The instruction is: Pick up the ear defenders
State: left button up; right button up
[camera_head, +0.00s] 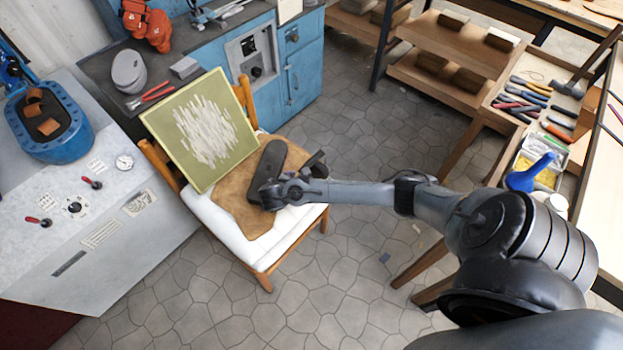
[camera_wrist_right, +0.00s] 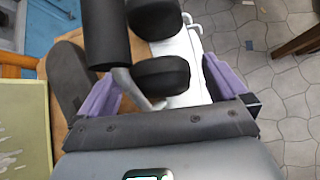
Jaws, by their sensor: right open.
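The ear defenders show in the right wrist view as two black rounded cups (camera_wrist_right: 160,77) and a dark padded cylinder closer to the camera, joined by thin light metal. They are at the chair's (camera_head: 255,250) white seat. My right gripper (camera_wrist_right: 163,68) is open, its purple fingers on either side of the nearer cup; contact cannot be told. In the head view my right gripper (camera_head: 283,190) is over the seat, and a small dark shape beside it may be part of the ear defenders, largely hidden by it. My left gripper is not in view.
A dark sole-shaped piece (camera_head: 267,168) lies on brown leather (camera_head: 225,197) on the seat. A green-framed panel (camera_head: 168,130) leans against the chair back. A grey machine (camera_head: 90,235) stands left; a tool-covered bench (camera_head: 600,150) is right. Stone floor (camera_head: 330,290) is open in front.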

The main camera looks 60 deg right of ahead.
jog(key=shift+d+f, duration=0.1)
jog(key=shift+c, duration=0.2)
jog(key=c, duration=1.1)
jog(key=shift+c, duration=0.2)
